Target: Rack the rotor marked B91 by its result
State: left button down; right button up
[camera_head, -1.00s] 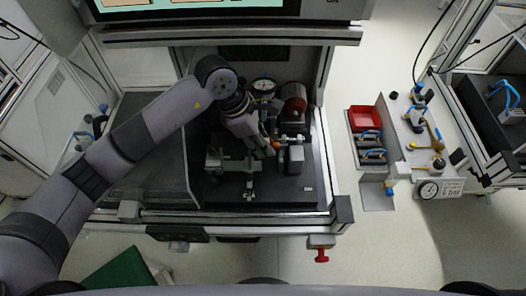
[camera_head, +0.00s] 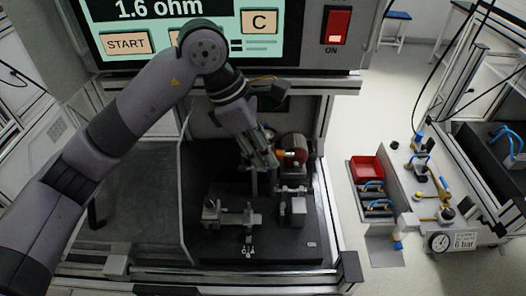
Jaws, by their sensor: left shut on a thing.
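My left gripper (camera_head: 264,162) reaches down into the test bay below the screen. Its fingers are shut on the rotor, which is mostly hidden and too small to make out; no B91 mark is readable. The fingertips are above the black fixture plate (camera_head: 225,246), in front of the red-brown drum (camera_head: 293,146). A grey clamp-like fixture (camera_head: 232,216) stands on the plate, left of and below the gripper. The tester screen (camera_head: 165,32) reads "1.6 ohm", with a START button and a button marked C. My right gripper is not in view.
A red bin (camera_head: 366,168) stands right of the bay, with blue-handled racks (camera_head: 374,196) in front of it. A grey bench with a gauge (camera_head: 439,242) marked 6 bar is farther right. The red switch (camera_head: 337,26) is labelled ON. A clear side panel (camera_head: 145,200) bounds the bay's left.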

aim_at(273, 149)
pick_arm(q)
jog(key=shift+r, duration=0.1)
jog(key=shift+r+p, duration=1.2)
jog(key=shift+r, duration=1.2)
